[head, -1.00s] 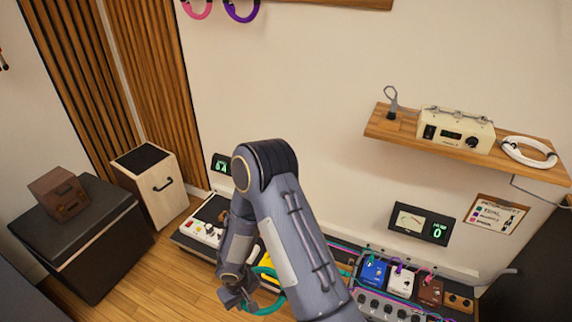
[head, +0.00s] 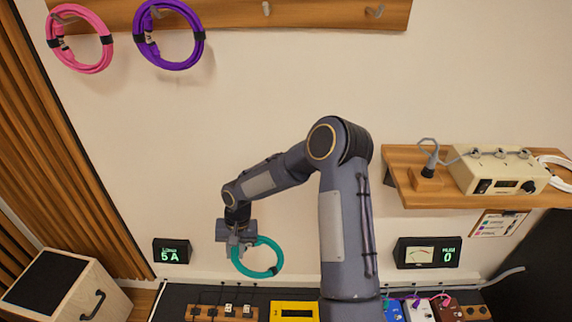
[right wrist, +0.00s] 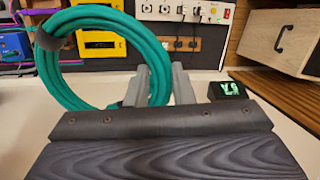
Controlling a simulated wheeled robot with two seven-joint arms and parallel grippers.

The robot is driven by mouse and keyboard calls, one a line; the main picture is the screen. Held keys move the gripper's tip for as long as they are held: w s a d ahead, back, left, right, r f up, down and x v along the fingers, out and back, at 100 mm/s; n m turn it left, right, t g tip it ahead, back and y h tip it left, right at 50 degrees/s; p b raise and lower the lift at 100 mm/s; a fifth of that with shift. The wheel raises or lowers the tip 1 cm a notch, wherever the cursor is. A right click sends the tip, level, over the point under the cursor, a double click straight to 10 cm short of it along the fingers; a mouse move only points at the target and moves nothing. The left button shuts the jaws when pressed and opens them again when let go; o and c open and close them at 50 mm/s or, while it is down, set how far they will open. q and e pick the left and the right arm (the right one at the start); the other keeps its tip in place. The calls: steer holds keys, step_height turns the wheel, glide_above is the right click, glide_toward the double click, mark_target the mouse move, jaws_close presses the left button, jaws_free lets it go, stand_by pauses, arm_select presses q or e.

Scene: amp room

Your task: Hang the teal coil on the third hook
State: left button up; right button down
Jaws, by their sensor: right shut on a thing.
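The teal coil (head: 277,262) hangs from my right gripper (head: 239,247), in front of the wall and above the pedal bench. In the right wrist view the teal coil (right wrist: 62,88) stands as a ring left of the fingers of my right gripper (right wrist: 163,82), which are shut on its edge. The wooden hook rail (head: 325,14) runs along the top of the head view. A pink coil (head: 96,66) hangs on the first hook and a purple coil (head: 178,63) on the second. The third hook (head: 266,8) is bare, well above the teal coil. My left gripper is out of view.
A fourth hook (head: 375,12) is bare. A wooden shelf (head: 440,196) with a cream device (head: 497,171) juts out at right. A meter (head: 428,252) and a small display (head: 172,251) sit low. The wall between coil and rail is clear.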

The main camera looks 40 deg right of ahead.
steer(key=w+d+r+m+t+y+p, duration=0.1)
steer(key=w+d+r+m+t, duration=0.25)
steer(key=r, duration=0.75)
steer(key=d+r+m+t+p, duration=0.1)
steer(key=d+r+m+t, duration=0.25)
steer(key=r+m, duration=0.45)
steer(key=w+d+r+m+t+y+p, duration=0.1)
steer(key=w+d+r+m+t, duration=0.2)
steer(key=r, duration=1)
steer(key=s+d+r+m+t+h+p, duration=0.1)
steer(key=s+r+m+t+h, duration=0.2)
steer(key=r, duration=0.7)
steer(key=s+d+r+m+t+h+p, duration=0.15)
steer(key=s+r, duration=0.35)
steer(key=r, duration=0.6)
steer(key=s+d+r+m+t+h+p, duration=0.1)
steer(key=s+d+r+m+t+h, duration=0.2)
steer(key=r, duration=0.7)
steer(key=shift+n, duration=0.7)
steer(key=shift+w+d+f+b, duration=0.55)
steer(key=shift+w+d+b, duration=0.55)
steer(key=shift+w, duration=0.35)
steer(key=shift+w+d+f+b, duration=0.5)
steer(key=shift+w+d+b, duration=0.55)
steer(key=shift+w, duration=0.35)
steer(key=shift+w+d+f+b, duration=0.55)
steer(key=shift+w+d+b, duration=0.4)
steer(key=shift+w+d, duration=0.4)
steer(key=shift+w+a, duration=0.1)
